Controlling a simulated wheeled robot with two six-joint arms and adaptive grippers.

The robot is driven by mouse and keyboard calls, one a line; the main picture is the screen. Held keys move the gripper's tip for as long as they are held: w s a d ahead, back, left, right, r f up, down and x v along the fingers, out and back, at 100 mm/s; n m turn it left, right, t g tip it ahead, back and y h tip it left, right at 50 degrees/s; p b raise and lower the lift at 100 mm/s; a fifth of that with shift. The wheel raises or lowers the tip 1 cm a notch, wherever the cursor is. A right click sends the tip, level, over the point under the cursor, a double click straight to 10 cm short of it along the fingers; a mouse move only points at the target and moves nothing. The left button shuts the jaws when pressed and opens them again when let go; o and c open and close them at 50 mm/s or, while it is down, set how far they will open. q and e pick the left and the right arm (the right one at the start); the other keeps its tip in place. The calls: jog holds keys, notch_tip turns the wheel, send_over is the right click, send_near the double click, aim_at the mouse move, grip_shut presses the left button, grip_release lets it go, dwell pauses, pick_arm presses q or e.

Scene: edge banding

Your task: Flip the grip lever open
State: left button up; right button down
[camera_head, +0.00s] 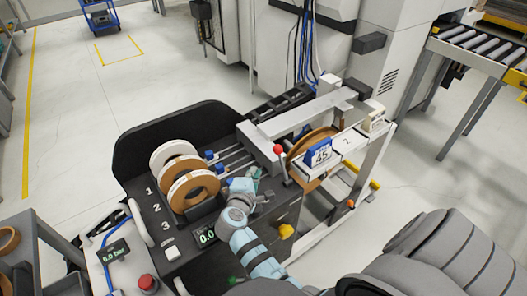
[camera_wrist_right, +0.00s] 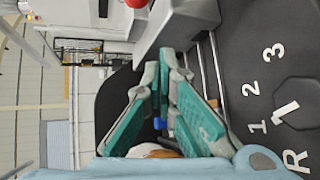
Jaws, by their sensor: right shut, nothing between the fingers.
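A lever with a red ball knob (camera_head: 277,149) stands upright at the front of the machine's grey beam; I take it for the grip lever. In the right wrist view the red ball (camera_wrist_right: 136,3) is cut by the top edge. My right gripper (camera_head: 258,174) is below and left of the knob in the head view, apart from it. Its teal fingers (camera_wrist_right: 164,62) are shut at the tips with nothing between them. My left gripper is not in view.
White and brown band rolls (camera_head: 187,177) stand in the black holder (camera_head: 143,129) left of my gripper. Blue-ended rods (camera_head: 229,158) lie behind it. A blue sign marked 45 (camera_head: 320,155) is right of the knob. A yellow knob (camera_head: 286,231) is below.

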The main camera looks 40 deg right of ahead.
aim_at(283, 166)
jog(key=shift+w+a+r+n+t, duration=0.15)
jog(key=shift+w+a+r+n, duration=0.15)
jog(key=shift+w+r, duration=0.1)
jog(key=shift+w+a+r+n+t, duration=0.15)
jog(key=shift+w+r+n, duration=0.15)
jog(key=shift+w+r, duration=0.1)
jog(key=b+x, duration=0.2)
jog(key=x, duration=0.8)
jog(key=s+d+p, duration=0.1)
jog(key=s+d+r+p, duration=0.1)
jog(key=s+p, duration=0.1)
jog(key=shift+s+r, duration=0.15)
jog(key=shift+s, duration=0.1)
jog(key=shift+w, duration=0.1)
